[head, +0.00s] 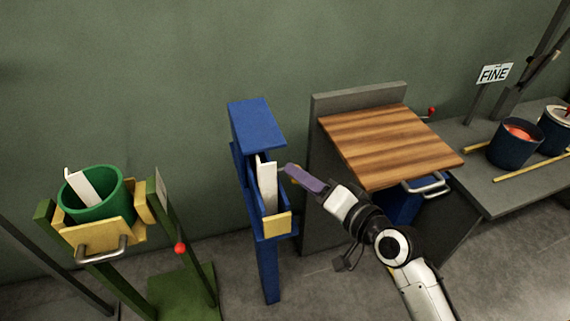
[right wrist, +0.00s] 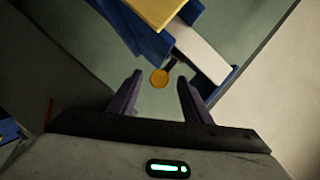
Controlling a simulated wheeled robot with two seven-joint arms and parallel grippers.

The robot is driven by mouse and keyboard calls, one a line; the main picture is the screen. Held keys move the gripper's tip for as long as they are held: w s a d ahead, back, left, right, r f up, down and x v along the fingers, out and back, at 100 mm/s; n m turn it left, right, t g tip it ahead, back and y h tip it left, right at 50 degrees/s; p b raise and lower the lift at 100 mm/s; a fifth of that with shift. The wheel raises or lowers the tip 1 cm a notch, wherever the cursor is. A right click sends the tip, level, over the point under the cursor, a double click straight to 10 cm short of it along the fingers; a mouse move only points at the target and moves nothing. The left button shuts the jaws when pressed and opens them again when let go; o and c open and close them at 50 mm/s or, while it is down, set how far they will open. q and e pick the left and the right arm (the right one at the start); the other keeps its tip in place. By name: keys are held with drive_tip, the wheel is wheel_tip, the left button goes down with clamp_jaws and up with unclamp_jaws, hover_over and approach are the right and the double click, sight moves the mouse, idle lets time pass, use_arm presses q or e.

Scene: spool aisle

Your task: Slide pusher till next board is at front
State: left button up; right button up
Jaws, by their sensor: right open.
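A blue upright holder (head: 238,170) stands against the wall with a white board (head: 268,187) on edge in its channel. A yellow block (head: 277,224) closes its front end. In the right wrist view the white board (right wrist: 200,52) lies behind the yellow block (right wrist: 155,10). An orange round knob (right wrist: 159,78) on a dark stem, which looks like the pusher's handle, sticks out from the holder's side. My right gripper (head: 289,170) is open beside the holder's right side. In the wrist view the knob shows between and beyond its purple fingers (right wrist: 159,90), with gaps on both sides. My left gripper is out of view.
A wooden-topped cabinet (head: 385,140) stands close to the right of my right gripper. A green bucket (head: 98,200) sits in a yellow holder at left. A grey bench (head: 490,190) with blue pots (head: 511,146) is at far right. Floor is free between holder and bucket stand.

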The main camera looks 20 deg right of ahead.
drive_tip(key=x, duration=0.6)
drive_tip(key=shift+w, duration=0.25)
drive_tip(key=shift+f, duration=0.2)
drive_tip(key=c, duration=1.1)
drive_tip(key=shift+s+a, duration=0.1)
drive_tip(key=shift+s, duration=0.05)
clamp_jaws()
